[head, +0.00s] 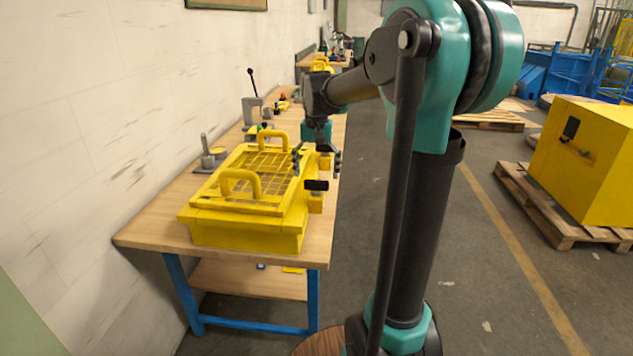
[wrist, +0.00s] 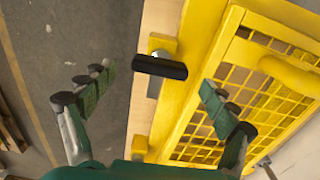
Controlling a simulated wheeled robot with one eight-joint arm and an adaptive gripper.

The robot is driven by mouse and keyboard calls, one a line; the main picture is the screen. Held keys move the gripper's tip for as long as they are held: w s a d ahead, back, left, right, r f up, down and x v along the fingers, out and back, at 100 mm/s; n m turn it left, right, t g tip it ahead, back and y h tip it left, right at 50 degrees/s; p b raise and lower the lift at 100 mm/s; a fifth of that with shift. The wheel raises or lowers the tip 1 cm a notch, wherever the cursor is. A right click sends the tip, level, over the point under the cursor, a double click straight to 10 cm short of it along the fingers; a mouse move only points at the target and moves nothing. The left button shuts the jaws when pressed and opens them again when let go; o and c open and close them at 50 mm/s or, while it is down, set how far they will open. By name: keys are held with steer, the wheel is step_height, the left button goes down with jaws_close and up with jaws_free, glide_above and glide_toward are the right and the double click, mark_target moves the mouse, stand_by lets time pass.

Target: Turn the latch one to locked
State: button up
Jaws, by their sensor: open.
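A yellow box (head: 247,235) with a mesh lid and two arched handles sits on the wooden workbench. A latch with a black bar handle (head: 316,185) is on the box's right side. In the wrist view the black bar (wrist: 160,67) lies crosswise over a yellow mount, near the box's edge. A second yellow mount (wrist: 140,146) shows lower on the same side, partly cut off by my gripper. No label tells which latch is latch one. My gripper (head: 318,161) is open and empty above that side. In the wrist view its fingers (wrist: 160,82) stand apart on either side of the bar, not touching it.
The workbench (head: 150,232) stands along the wall, with a lever device (head: 252,105) and a small post fixture (head: 208,158) beyond the box. Open floor (head: 480,270) lies to the right. A yellow cabinet (head: 590,165) stands on a wooden pallet there.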

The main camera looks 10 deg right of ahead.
mark_target(316, 180)
steer(key=shift+f, duration=1.65)
steer(key=c, duration=1.2)
